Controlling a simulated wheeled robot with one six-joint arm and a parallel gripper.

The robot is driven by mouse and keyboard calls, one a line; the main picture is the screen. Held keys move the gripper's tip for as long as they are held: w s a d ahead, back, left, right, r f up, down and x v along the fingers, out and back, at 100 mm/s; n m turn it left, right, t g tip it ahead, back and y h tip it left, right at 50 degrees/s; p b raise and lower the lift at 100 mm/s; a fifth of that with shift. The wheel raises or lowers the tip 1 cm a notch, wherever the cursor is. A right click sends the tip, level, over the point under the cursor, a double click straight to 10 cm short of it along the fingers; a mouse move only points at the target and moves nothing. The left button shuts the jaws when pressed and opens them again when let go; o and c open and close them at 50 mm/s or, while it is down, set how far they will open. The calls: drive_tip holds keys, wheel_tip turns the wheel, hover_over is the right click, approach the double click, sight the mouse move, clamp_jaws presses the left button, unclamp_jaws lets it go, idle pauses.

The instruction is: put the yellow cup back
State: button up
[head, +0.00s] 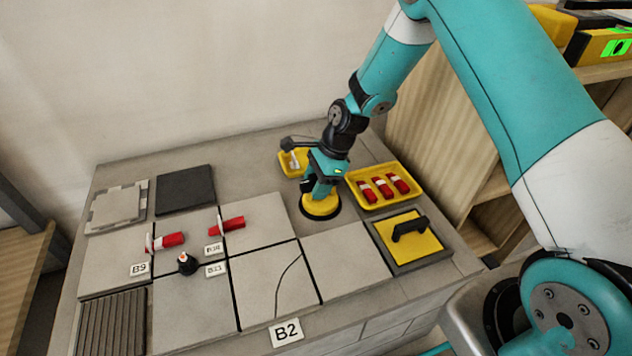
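The yellow cup (320,207) is a round yellow disc with a black rim, below my gripper in the head view. It is at or just above the grey top, left of the yellow tray with red pieces; I cannot tell whether it touches. My gripper (322,188) points down with its teal fingers closed on the cup's upper part, which they hide. A small yellow tray (283,169) lies just behind and left of my gripper and holds a small pale item.
A yellow tray (352,199) with red wedges lies right of my gripper. A yellow pad with a black handle (410,228) lies at the front right. Tiles (190,312), red clips (171,240) and a black knob (187,263) fill the left and front. A wooden shelf (440,130) stands right.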

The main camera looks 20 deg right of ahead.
drive_tip(key=p+v, duration=0.4)
drive_tip(key=v, duration=0.8)
drive_tip(key=s+a+r+n, duration=0.3)
drive_tip(key=s+r+n, duration=0.3)
drive_tip(key=r, duration=0.1)
drive_tip(key=s+a+r+n, duration=0.4)
drive_tip(key=s+r+n, duration=0.2)
drive_tip(key=r, duration=0.2)
drive_tip(key=s+r+n, duration=0.2)
drive_tip(key=s+n, duration=0.4)
drive_tip(key=s, duration=0.2)
drive_tip(key=s+a+r+n, duration=0.1)
drive_tip(key=s+r+n, duration=0.1)
drive_tip(key=s+n, duration=0.5)
drive_tip(key=shift+s+a+r, duration=0.3)
drive_tip(key=shift+s+r, duration=0.1)
drive_tip(key=shift+s, duration=0.15)
